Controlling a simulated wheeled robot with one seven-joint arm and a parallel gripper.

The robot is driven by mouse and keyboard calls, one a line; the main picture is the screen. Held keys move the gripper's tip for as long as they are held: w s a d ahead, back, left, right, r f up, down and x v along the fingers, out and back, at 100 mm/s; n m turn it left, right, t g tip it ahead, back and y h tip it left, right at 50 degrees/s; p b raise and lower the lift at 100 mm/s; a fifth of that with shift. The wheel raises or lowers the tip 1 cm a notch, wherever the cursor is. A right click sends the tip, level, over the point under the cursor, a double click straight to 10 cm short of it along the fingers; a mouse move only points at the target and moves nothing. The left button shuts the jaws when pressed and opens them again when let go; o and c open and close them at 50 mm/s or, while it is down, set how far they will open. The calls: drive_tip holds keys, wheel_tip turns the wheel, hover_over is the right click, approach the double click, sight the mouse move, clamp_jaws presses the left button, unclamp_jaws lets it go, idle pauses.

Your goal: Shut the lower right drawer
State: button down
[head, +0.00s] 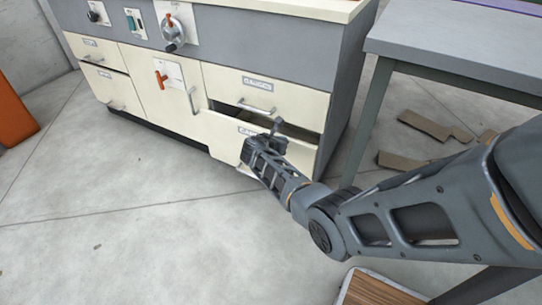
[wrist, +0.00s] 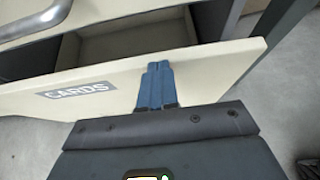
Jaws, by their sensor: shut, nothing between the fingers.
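The lower right drawer (head: 221,133) of the cream cabinet stands partly pulled out, with a dark gap above its front. Its front carries a CARDS label, which shows in the wrist view on the drawer front (wrist: 215,75). The open inside of the drawer shows behind the front's top edge. My gripper (head: 276,128) is at the drawer front, right of the label, and hides part of it. In the wrist view the closed blue fingers (wrist: 157,72) overlap the front near its top edge. I cannot tell whether they touch it. Nothing is between them.
The upper right drawer (head: 235,80), with a GAUGES label and a bar handle (head: 257,109), is above and looks shut. A grey table (head: 455,45) stands to the right. Cardboard pieces (head: 425,126) lie under it. The floor in front of the cabinet is clear.

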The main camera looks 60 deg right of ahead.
drive_tip(key=d+b, duration=0.1)
drive_tip(key=d, duration=0.5)
drive_tip(key=shift+d, duration=0.2)
drive_tip(key=shift+w+d+r, duration=0.1)
drive_tip(key=shift+r, duration=0.1)
drive_tip(key=a+f+p+v, duration=0.1)
drive_tip(key=p+v, duration=0.5)
drive_tip(key=v, duration=0.7)
drive_tip(key=shift+a+f, duration=0.5)
drive_tip(key=shift+a+f, duration=0.1)
